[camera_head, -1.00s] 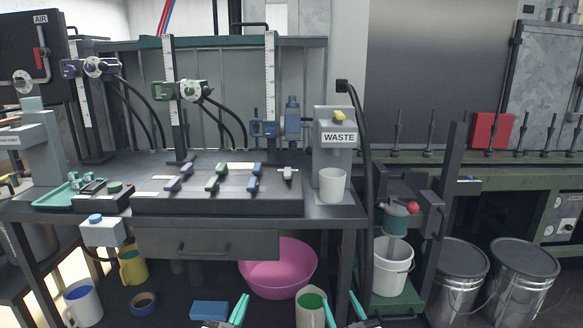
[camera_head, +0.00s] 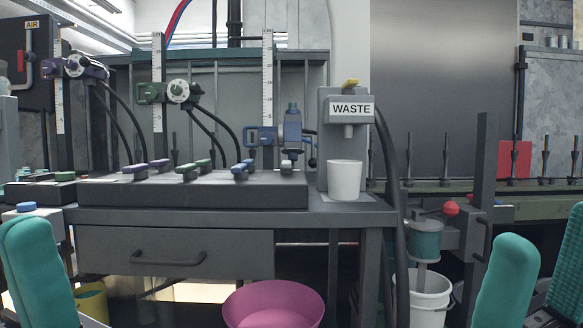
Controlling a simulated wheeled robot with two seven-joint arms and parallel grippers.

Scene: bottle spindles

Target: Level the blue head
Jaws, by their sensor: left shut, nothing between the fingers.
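The blue head (camera_head: 292,126) is held by a blue clamp (camera_head: 261,136) on the rightmost white ruled post (camera_head: 268,85), above the back of the dark bench block. It looks roughly upright; any slight tilt is too small to tell. My left gripper (camera_head: 38,235) shows large and teal at the lower left, shut and empty, its fingers close together.
A purple head (camera_head: 73,66) and a green head (camera_head: 178,92) sit on posts to the left. Purple, green and blue handles line the block (camera_head: 190,192). A white cup (camera_head: 344,180) stands under the WASTE unit (camera_head: 350,108). A pink basin (camera_head: 273,305) is below.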

